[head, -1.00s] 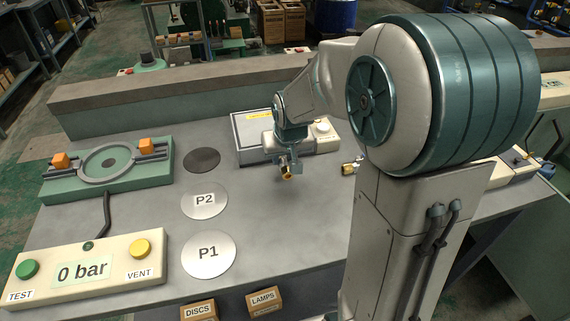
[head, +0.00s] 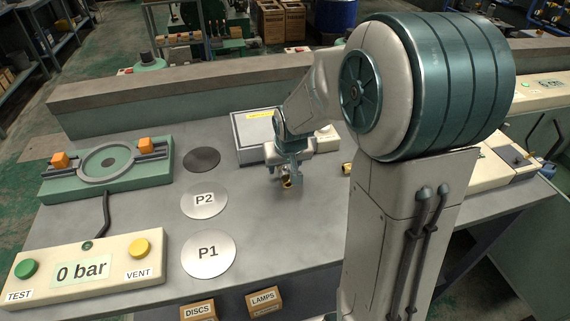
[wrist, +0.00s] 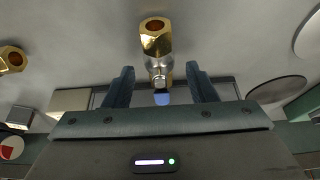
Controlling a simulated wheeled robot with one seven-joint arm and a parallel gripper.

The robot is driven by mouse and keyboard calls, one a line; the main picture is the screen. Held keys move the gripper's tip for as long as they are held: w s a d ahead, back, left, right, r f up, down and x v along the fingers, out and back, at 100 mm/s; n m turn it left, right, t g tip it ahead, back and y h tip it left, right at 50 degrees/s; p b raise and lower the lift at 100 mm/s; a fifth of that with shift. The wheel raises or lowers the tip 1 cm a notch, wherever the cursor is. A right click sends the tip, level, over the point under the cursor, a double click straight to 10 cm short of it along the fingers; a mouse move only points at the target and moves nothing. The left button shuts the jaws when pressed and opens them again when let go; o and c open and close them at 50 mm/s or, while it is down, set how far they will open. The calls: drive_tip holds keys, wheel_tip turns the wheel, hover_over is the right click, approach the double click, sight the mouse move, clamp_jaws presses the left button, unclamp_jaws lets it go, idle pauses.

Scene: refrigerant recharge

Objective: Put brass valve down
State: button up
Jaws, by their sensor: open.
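The brass valve (wrist: 157,38) has a gold hex end, a silver body and a blue part at its near end. In the wrist view it lies between the spread fingers of my gripper (wrist: 162,82), with a gap on each side. My gripper is open. In the head view my gripper (head: 286,167) is low over the grey bench, with the valve's gold end (head: 287,182) just below it. I cannot tell for sure whether the valve rests on the bench. A second brass fitting (wrist: 12,60) is at the left in the wrist view; my arm partly hides it in the head view (head: 347,169).
Discs P2 (head: 204,203) and P1 (head: 208,255) and a dark disc (head: 202,159) lie left of my gripper. Behind it is a grey-topped box (head: 253,131). A green fixture (head: 72,184) and the 0 bar panel (head: 52,284) are further left. Bench in front is clear.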

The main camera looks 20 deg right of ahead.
drive_tip(key=v, duration=1.2)
drive_tip(key=s+f+g, duration=0.2)
drive_tip(key=s, duration=1.4)
drive_tip(key=shift+s+f+p, duration=0.15)
drive_tip(key=shift+p, duration=0.3)
